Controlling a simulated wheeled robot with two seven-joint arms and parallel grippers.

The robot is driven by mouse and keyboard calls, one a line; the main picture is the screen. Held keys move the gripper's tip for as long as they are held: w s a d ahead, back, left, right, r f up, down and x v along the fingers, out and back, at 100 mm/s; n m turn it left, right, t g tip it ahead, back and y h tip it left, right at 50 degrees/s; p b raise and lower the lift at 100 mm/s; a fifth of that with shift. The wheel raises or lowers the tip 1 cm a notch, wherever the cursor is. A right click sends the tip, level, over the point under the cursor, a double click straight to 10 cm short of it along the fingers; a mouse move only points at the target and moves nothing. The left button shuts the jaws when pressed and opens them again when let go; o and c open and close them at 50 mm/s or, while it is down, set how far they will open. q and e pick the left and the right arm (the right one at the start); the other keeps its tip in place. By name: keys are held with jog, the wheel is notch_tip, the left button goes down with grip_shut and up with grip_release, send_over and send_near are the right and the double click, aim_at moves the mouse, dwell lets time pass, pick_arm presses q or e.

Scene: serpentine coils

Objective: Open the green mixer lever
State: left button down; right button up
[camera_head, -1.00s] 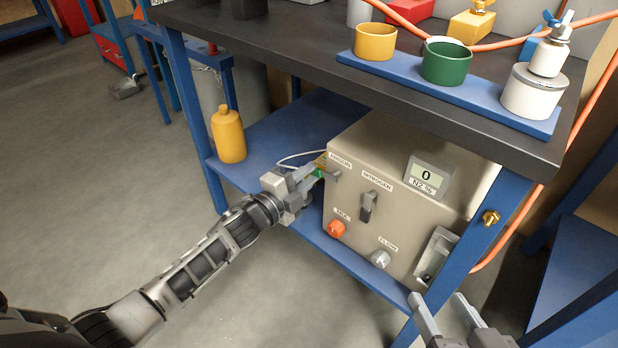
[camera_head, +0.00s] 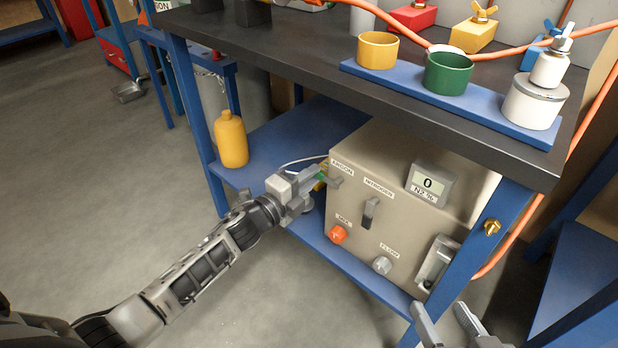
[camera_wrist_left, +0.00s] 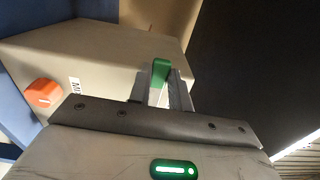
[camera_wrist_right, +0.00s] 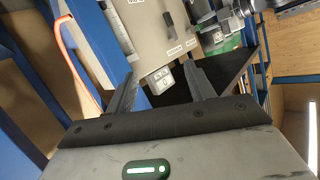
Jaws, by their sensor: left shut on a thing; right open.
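The beige mixer box (camera_head: 405,225) stands on a blue lower shelf, with ARGON and NITROGEN labels on its front. The green lever (camera_head: 322,177) is at its upper left, by the ARGON label, and is mostly hidden by my gripper. My left gripper (camera_head: 320,181) is shut on the green lever. In the left wrist view the lever's green end (camera_wrist_left: 161,72) sticks out between the fingers. My right gripper (camera_head: 443,308) is open and empty, low in front of the box's right side; its spread fingers also show in the right wrist view (camera_wrist_right: 162,78).
The box also has a grey lever (camera_head: 369,212), an orange MIX knob (camera_head: 338,234), a FLOW knob (camera_head: 382,265) and an N2 display (camera_head: 430,184). A yellow bottle (camera_head: 231,139) stands on the shelf. The dark tabletop (camera_head: 300,55) overhangs the box, and a blue post (camera_head: 468,255) stands at right.

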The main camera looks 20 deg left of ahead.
pick_arm(q)
jog(key=c, duration=1.3)
grip_release()
jog(key=shift+s, duration=0.1)
pick_arm(e)
jog(key=shift+r, duration=0.1)
pick_arm(q)
jog(key=p+v, duration=0.3)
jog(key=v, duration=1.3)
jog(key=shift+r, duration=0.1)
pick_arm(e)
jog(key=shift+d+f+g+h, duration=0.2)
jog(key=shift+f+g, duration=0.1)
jog(key=shift+f, duration=0.25)
jog(key=shift+d+f+g+h, duration=0.2)
jog(key=shift+f+g, duration=0.1)
jog(key=shift+f, duration=0.25)
